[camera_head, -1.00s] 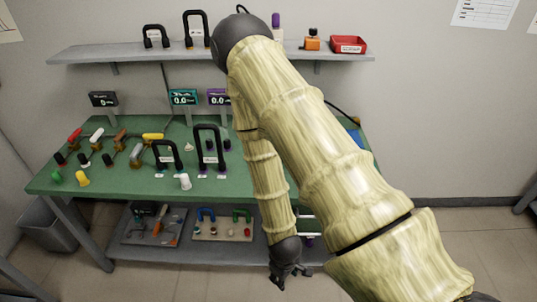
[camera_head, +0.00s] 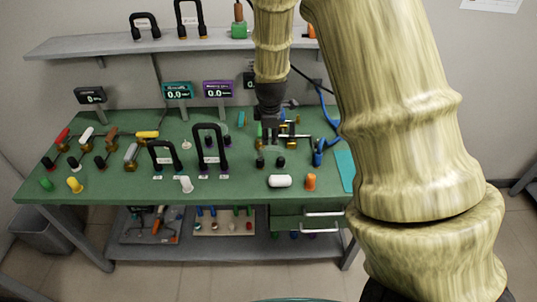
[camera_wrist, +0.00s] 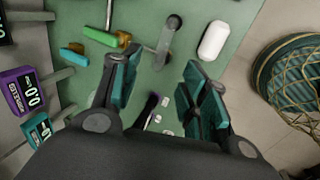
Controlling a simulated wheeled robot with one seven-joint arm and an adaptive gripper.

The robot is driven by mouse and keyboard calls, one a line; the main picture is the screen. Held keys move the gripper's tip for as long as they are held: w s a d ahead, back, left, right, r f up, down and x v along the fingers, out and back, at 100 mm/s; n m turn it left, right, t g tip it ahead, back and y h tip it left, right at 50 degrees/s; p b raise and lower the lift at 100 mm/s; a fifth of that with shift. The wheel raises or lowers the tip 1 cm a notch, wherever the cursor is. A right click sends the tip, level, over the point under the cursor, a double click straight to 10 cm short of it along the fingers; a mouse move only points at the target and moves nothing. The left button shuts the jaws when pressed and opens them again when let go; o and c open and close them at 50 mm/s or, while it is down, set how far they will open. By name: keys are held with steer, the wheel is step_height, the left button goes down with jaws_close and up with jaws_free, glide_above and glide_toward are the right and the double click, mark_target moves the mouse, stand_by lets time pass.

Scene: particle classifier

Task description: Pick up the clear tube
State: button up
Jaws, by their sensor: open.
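No plainly see-through tube can be made out in either view. A white rounded cylinder (camera_head: 280,181) lies on its side near the green bench's front edge; it looks opaque. It also shows in the wrist view (camera_wrist: 213,40), at upper right, beyond the right finger. My gripper (camera_head: 269,142) points down over the right part of the bench, behind and slightly left of the white cylinder. In the wrist view my gripper (camera_wrist: 160,80) has its fingers spread apart with nothing held between them. Part of the bench is hidden behind my gripper and arm.
The green bench (camera_head: 100,190) holds two black-handled frames, the taller (camera_head: 209,150) left of my gripper. An orange piece (camera_head: 310,182) stands right of the white cylinder. Small displays (camera_head: 177,90) stand along the back, below a wall shelf (camera_head: 100,45). A green cylinder (camera_wrist: 101,37) lies near the left finger.

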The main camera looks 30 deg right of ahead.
mark_target(270, 147)
steer(key=shift+p+x, duration=1.85)
steer(key=shift+x, duration=2.35)
steer(key=shift+p+x, duration=0.3)
steer(key=shift+x, duration=0.8)
steer(key=shift+s, duration=0.1)
steer(key=shift+c, duration=0.2)
jaws_close()
